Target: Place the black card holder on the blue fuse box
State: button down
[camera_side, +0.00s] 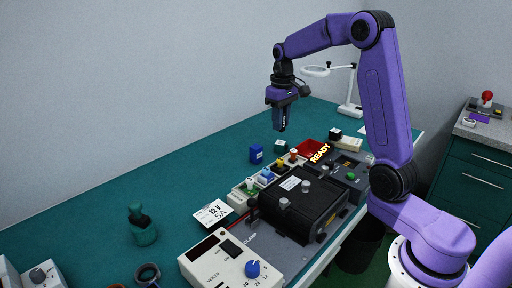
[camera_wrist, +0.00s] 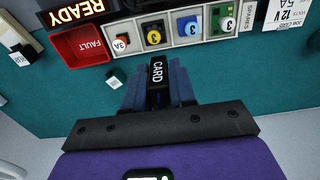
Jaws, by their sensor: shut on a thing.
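My gripper (camera_side: 281,112) hangs above the back of the bench in the side view, pointing down. It is shut on the black card holder (camera_wrist: 157,72), whose white CARD lettering faces the wrist camera; the holder also shows as a dark upright piece below the jaws in the side view (camera_side: 281,124). The blue fuse box (camera_side: 256,154) stands on the teal bench top, lower than my gripper and a little to its left in the side view. I cannot make it out in the wrist view, where the jaws and holder block the middle.
A small dark labelled block (camera_side: 281,146) stands near the fuse box. A magnifier lamp (camera_side: 350,108) stands behind. Bench left of the fuse box is clear.

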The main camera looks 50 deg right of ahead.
jog(key=shift+w+d, duration=0.1)
jog(key=shift+d, duration=0.25)
jog(key=w+d+f, duration=0.2)
jog(key=w+f, duration=0.2)
jog(key=w, duration=0.5)
send_over(257, 147)
notch_tip(257, 147, down, 6)
jog(key=shift+s+r, duration=0.15)
jog(key=shift+r, duration=0.1)
jog(key=shift+f, duration=1.7)
jog(key=shift+f, duration=0.1)
jog(key=c, duration=0.9)
grip_release()
jog(key=shift+c, duration=0.2)
